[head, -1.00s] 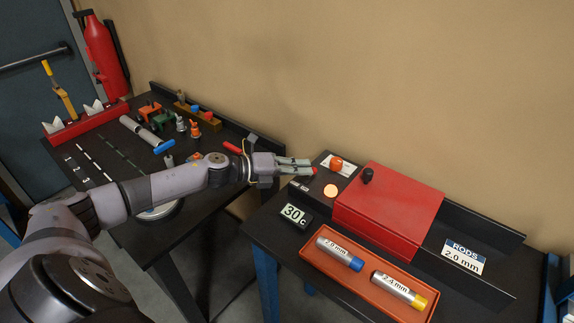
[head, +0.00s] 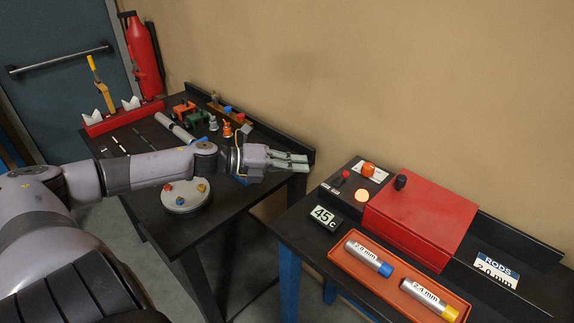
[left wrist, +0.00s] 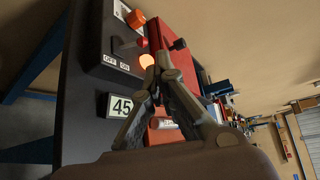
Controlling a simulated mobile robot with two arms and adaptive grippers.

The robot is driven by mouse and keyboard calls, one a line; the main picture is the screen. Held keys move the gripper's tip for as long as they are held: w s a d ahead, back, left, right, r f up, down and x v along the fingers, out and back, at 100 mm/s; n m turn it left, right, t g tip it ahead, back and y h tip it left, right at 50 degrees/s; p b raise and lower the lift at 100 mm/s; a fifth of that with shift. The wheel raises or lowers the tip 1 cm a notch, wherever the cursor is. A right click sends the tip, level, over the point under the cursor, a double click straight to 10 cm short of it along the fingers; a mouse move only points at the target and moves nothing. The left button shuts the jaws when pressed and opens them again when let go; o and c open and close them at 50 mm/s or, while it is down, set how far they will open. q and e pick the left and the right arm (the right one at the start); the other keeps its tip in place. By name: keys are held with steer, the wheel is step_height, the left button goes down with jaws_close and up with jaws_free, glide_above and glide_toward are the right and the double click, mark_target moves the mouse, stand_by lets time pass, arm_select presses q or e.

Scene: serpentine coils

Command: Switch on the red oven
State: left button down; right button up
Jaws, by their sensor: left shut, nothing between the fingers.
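The red oven (head: 420,215) stands on the right-hand table with its lid down; it also shows in the left wrist view (left wrist: 190,42). On its dark panel are a red-tipped switch lever (head: 342,177), an orange knob (head: 368,170) and a glowing orange lamp (head: 362,196). The display (head: 325,217) reads 45 C. OFF and ON labels show beside the lever in the left wrist view; which one it points to is hard to tell. My left gripper (head: 307,163) is shut and empty, in the air left of the panel, apart from the lever. My right gripper is out of view.
An orange tray (head: 340,258) with two labelled rod tubes lies in front of the oven. A RODS 2.0 mm sign (head: 496,270) stands at right. The left table (head: 140,195) holds clamps and a round plate. A gap separates the tables.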

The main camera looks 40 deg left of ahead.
arm_select(q)
steer(key=p+v, duration=0.1)
steer(key=v, duration=0.1)
steer(key=shift+s+r+p, duration=0.3)
steer(key=shift+s+p, duration=0.05)
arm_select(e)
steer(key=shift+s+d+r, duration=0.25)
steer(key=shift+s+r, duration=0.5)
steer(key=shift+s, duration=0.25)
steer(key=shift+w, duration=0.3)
